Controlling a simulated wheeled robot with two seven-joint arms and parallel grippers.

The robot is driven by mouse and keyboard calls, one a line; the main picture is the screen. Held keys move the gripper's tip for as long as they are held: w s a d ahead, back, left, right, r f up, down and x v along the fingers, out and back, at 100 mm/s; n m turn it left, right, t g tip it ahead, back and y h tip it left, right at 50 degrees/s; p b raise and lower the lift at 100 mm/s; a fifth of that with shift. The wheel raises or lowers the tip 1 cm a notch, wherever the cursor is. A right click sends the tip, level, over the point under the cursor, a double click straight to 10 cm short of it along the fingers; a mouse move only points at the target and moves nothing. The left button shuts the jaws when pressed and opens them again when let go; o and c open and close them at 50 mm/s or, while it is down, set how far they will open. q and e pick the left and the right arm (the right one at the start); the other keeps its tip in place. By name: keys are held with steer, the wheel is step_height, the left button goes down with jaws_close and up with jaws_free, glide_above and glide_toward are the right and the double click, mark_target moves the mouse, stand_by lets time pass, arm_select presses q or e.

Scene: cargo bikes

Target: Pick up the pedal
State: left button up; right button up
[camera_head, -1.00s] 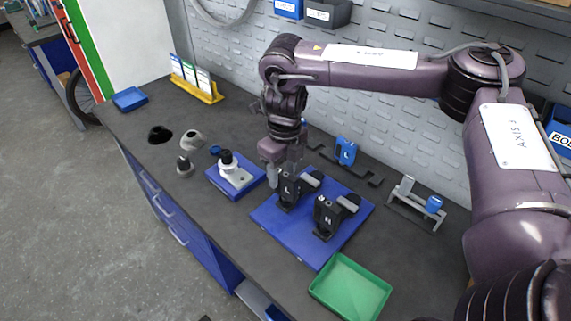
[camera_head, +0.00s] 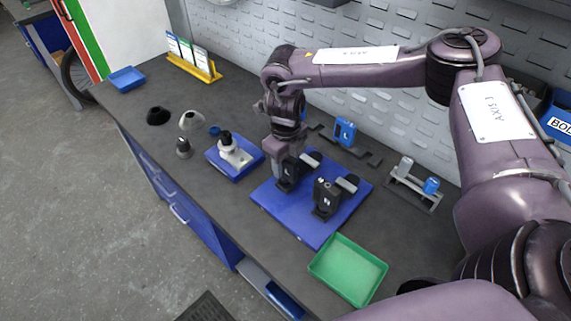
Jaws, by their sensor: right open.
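Two black pedals stand on a blue mat (camera_head: 279,202) on the dark bench. One pedal (camera_head: 287,183) is on the left of the mat, and the other pedal (camera_head: 322,198) is nearer and to the right; each has a grey-black arm sticking out to the right. My right gripper (camera_head: 283,160) points down just behind the left pedal, very close to it. It is open; the pedal partly hides its fingertips, so I cannot tell whether they touch it. My left gripper is not in view.
A green tray (camera_head: 349,289) lies at the front edge. A blue block with a white-black part (camera_head: 230,150) stands left of the mat. A grey rack (camera_head: 415,190) and blue piece (camera_head: 344,131) stand behind right.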

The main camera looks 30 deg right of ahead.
jaws_close()
steer(key=shift+r, duration=0.2)
